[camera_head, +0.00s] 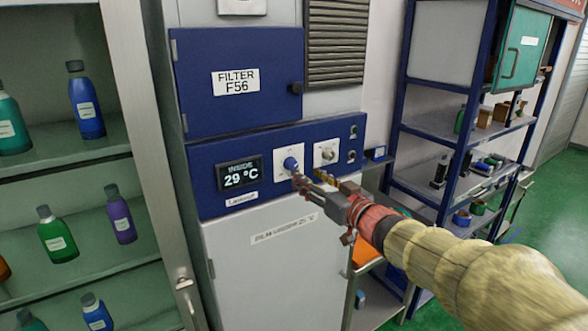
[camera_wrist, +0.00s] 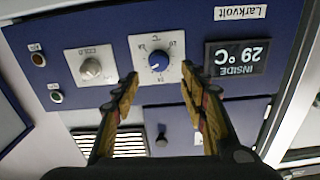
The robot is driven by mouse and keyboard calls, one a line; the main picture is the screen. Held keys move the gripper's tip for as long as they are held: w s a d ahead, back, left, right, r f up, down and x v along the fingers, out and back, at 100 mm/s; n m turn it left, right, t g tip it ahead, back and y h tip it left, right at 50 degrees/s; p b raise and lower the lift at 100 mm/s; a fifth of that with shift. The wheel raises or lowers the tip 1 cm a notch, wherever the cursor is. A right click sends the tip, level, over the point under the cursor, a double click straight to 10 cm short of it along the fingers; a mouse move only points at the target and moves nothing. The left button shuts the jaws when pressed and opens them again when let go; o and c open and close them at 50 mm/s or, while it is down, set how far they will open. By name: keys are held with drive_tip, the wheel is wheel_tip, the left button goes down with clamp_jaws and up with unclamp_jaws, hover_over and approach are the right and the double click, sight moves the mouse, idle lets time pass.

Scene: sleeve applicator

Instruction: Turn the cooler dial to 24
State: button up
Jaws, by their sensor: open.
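The cooler's blue control panel (camera_head: 240,201) carries a small blue dial (camera_head: 291,164) on a white plate. In the wrist view, which is upside down, the blue dial (camera_wrist: 158,61) has a scale around it with small figures, hard to read. The display (camera_head: 239,176) reads INSIDE 29 °C. My gripper (camera_head: 310,182) is open in front of the panel, just below and right of the dial in the head view. In the wrist view its two fingers (camera_wrist: 161,84) are spread wide to either side, with the dial ahead of the gap. Nothing is between them.
A second, pale knob (camera_head: 327,153) marked COLD sits right of the blue dial, with small buttons beyond it. Above is a blue door labelled FILTER F56 (camera_head: 240,85). Bottle shelves stand left; a blue-framed rack (camera_head: 440,128) stands right.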

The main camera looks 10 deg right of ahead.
sight(294, 166)
drive_tip(key=x, duration=0.6)
drive_tip(key=shift+w, duration=0.35)
drive_tip(key=shift+c, duration=0.8)
clamp_jaws()
